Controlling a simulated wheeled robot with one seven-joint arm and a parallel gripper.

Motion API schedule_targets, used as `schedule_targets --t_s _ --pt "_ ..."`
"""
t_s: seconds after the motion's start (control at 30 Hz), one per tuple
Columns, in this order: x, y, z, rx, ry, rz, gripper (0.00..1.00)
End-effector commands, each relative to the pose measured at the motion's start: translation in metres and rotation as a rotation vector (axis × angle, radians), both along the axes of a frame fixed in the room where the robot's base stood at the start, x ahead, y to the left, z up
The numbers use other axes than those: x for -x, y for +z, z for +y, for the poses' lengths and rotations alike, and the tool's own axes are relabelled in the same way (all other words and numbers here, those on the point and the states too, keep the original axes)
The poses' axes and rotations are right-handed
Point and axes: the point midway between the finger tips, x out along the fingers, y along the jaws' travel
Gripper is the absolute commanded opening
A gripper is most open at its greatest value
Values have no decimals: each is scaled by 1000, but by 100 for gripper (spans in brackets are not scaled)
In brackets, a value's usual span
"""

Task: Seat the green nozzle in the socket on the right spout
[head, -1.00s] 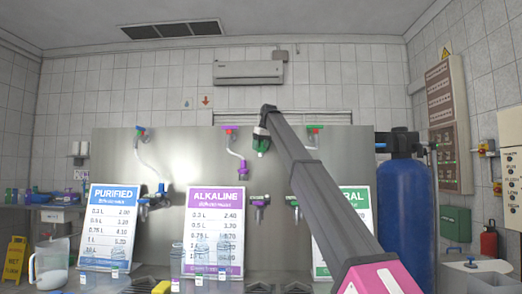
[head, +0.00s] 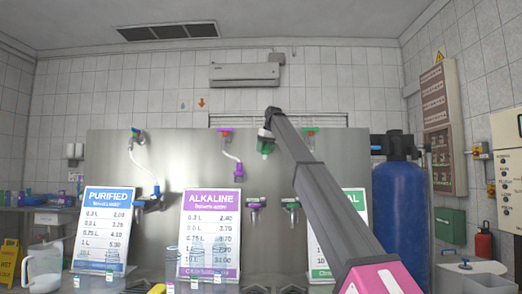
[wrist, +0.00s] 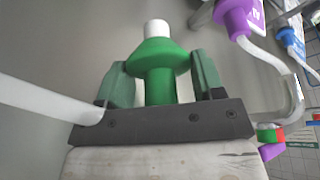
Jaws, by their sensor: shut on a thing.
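The green nozzle (head: 265,147) is held high in front of the steel panel. In the wrist view the green nozzle (wrist: 160,58), with its white tip, stands between both fingers of my gripper (wrist: 163,85), which is shut on it. My gripper (head: 265,138) is small in the head view. The right spout (head: 291,205) is on the panel, below and right of the nozzle, partly beside my arm. Its socket is too small to make out. The nozzle is well apart from the spout.
The purple nozzle (head: 239,171) hangs on a white hose above the middle spout (head: 256,204). The blue nozzle (head: 156,191) is at the left spout. Price boards (head: 211,232) and clear bottles stand in front. A blue tank (head: 401,205) is at the right. A white hose (wrist: 45,100) crosses the wrist view's left.

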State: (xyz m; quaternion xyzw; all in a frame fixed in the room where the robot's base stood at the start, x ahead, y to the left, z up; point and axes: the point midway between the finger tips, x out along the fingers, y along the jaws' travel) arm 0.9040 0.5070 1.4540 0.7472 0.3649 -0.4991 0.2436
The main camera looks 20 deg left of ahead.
Motion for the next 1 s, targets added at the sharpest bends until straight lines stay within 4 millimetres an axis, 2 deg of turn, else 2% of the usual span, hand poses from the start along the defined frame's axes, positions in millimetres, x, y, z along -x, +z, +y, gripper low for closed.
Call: schedule_targets --t_s 0.4,0.73,1.0 --pt "-8 0 -32 0 -1 0 38" --pt "-10 0 -42 1 0 -1 38" --pt "-14 0 -58 0 -1 0 38"
